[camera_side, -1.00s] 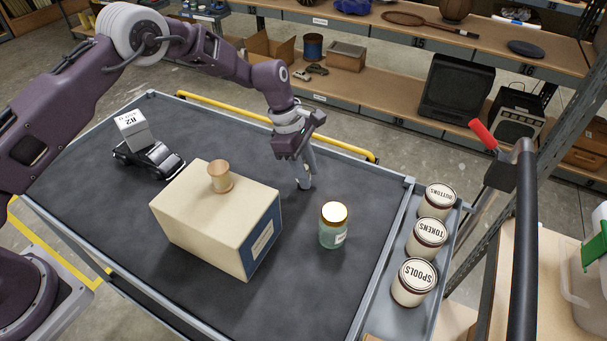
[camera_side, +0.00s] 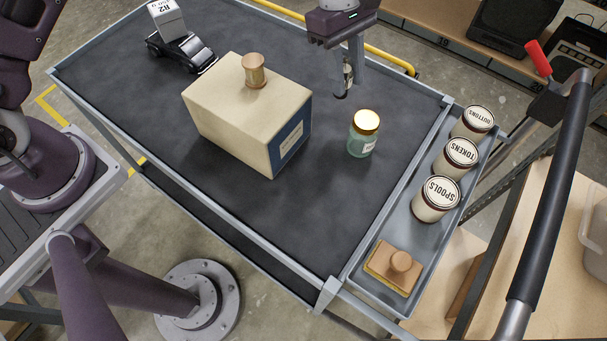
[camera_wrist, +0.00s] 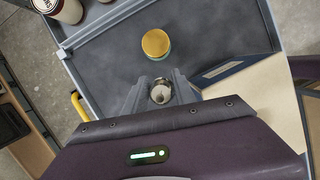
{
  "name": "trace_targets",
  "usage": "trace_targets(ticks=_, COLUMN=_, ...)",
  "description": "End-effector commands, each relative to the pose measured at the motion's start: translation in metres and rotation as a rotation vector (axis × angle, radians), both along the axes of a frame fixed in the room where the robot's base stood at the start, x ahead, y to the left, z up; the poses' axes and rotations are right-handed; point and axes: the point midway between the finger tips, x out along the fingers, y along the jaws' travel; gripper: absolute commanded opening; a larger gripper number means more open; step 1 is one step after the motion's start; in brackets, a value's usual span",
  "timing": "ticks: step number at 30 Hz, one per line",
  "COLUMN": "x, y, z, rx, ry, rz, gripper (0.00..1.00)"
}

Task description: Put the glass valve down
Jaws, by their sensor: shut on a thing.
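My gripper (camera_side: 344,92) points down over the dark mat (camera_side: 250,200) of the cart, behind the glass jar (camera_side: 363,135) with the gold lid. Its fingers are shut on a small, pale, shiny thing, the glass valve (camera_side: 348,75). Most of the valve is hidden by the fingers in the side view. In the wrist view the valve (camera_wrist: 160,93) shows as a round silvery end between the fingertips (camera_wrist: 159,98). I cannot tell whether it touches the mat. The jar's gold lid (camera_wrist: 156,43) is just beyond the fingertips there.
A cream box (camera_side: 245,110) with a wooden spool (camera_side: 255,70) on top stands left of my gripper. A black toy car (camera_side: 180,50) carries a white block (camera_side: 165,18). A side tray (camera_side: 400,225) holds labelled tins (camera_side: 437,198) and a wooden-handled block (camera_side: 394,266). The front mat is clear.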

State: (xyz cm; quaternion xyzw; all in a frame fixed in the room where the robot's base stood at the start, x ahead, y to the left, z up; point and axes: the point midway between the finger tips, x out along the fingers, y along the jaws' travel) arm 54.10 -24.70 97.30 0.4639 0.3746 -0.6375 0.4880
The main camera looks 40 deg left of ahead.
Motion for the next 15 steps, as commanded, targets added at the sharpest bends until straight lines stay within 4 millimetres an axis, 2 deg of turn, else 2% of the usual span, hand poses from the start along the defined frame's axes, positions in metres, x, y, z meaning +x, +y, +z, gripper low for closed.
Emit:
trace_targets(ticks=3, x=-0.059, y=-0.025, z=0.001, rx=-0.002, ry=0.008, rz=-0.246, gripper=0.00)
trace_targets(ticks=6, x=-0.113, y=-0.039, z=0.003, rx=-0.006, ry=0.005, rz=-0.484, gripper=0.00)
trace_targets(ticks=9, x=-0.160, y=-0.046, z=0.005, rx=-0.013, ry=-0.002, rz=-0.694, gripper=0.00)
trace_targets(ticks=12, x=-0.190, y=-0.047, z=0.006, rx=-0.018, ry=-0.009, rz=-0.839, gripper=0.00)
trace_targets(ticks=15, x=-0.206, y=-0.046, z=0.005, rx=-0.020, ry=-0.013, rz=-0.918, gripper=0.00)
